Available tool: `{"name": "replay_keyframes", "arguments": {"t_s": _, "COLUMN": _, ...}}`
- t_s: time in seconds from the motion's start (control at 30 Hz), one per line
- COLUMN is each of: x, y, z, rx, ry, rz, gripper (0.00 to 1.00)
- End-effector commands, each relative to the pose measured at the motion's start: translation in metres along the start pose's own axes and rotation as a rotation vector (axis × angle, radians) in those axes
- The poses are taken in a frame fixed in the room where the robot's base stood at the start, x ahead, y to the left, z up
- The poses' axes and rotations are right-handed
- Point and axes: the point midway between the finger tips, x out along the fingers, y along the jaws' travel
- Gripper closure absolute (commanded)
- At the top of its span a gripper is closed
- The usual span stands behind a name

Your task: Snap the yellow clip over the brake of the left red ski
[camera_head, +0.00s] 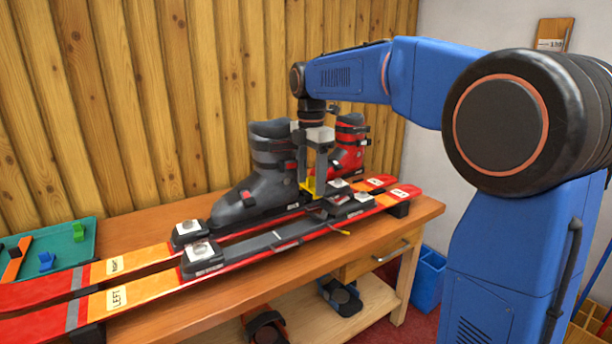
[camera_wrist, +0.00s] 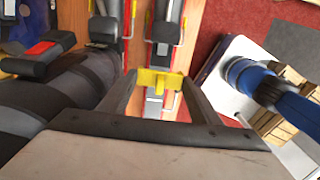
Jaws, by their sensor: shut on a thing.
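My gripper (camera_head: 314,190) points down over the bench, shut on the yellow clip (camera_head: 306,186). In the wrist view the clip (camera_wrist: 158,79) lies across between the fingertips, above the ski on the right. The left red ski (camera_head: 150,292), marked LEFT, lies along the front of the bench. Its bindings are grey and black, and a thin brake arm (camera_head: 338,231) sticks out from its front side. The right ski (camera_head: 142,258) lies parallel behind it. The clip looks raised above the skis; its exact height is hard to tell. My fingers partly hide it.
A grey ski boot (camera_head: 250,190) stands close to the left of my gripper, and a red boot (camera_head: 350,152) stands behind. A green tray (camera_head: 80,248) with small clips is at the far left. A blue bin (camera_head: 428,275) stands on the floor at right.

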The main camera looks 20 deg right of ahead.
Motion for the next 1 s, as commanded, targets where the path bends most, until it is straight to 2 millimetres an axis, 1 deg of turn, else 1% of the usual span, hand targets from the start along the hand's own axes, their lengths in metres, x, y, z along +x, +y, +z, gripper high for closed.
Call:
{"name": "replay_keyframes", "arguments": {"t_s": 0.7, "x": 0.054, "y": 0.000, "z": 0.000, "rx": 0.000, "ry": 0.000, "rz": -0.002, "gripper": 0.64}}
{"name": "replay_keyframes", "arguments": {"t_s": 1.0, "x": 0.066, "y": 0.000, "z": 0.000, "rx": 0.000, "ry": 0.000, "rz": -0.001, "gripper": 0.64}}
